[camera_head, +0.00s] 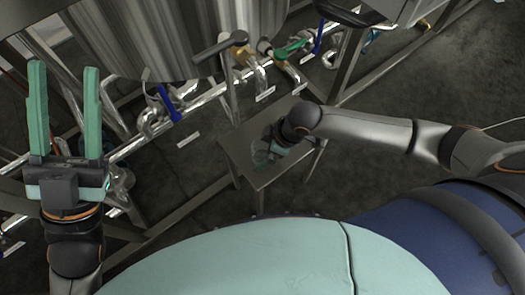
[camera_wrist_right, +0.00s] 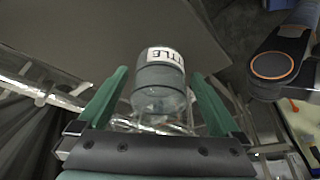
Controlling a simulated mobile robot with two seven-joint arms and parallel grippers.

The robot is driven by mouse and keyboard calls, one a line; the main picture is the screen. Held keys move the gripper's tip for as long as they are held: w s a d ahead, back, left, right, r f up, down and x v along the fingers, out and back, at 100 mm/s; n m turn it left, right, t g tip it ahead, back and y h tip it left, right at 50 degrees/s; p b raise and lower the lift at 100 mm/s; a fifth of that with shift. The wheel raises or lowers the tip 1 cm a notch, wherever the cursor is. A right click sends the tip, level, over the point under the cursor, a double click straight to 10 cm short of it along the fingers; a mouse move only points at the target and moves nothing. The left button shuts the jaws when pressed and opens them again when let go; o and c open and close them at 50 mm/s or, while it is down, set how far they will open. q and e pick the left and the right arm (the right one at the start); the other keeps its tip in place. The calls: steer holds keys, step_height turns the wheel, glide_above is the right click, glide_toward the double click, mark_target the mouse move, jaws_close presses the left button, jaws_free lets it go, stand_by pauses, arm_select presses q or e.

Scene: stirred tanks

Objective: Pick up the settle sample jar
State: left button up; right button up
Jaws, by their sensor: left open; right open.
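The settle sample jar (camera_wrist_right: 160,80) is a clear jar whose white label shows the letters "TTLE". In the right wrist view it sits between the two green fingers of my right gripper (camera_wrist_right: 159,76), with gaps visible on both sides. In the head view my right gripper (camera_head: 272,143) is over a small metal table, and the wrist hides most of the jar there. The right gripper is open. My left gripper (camera_head: 64,70) is open and empty at the far left, its green fingers pointing up the picture, well away from the jar.
The small metal table (camera_head: 239,152) stands on the dark floor in front of a large steel tank (camera_head: 185,38). Pipes and valves with blue handles (camera_head: 168,102) and a green handle (camera_head: 292,48) run behind it. Open floor (camera_head: 395,175) lies to its right.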

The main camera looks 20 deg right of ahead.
steer(key=shift+w+f, duration=0.1)
steer(key=shift+f, duration=0.15)
steer(key=shift+c, duration=0.2)
steer(key=c, duration=1.4)
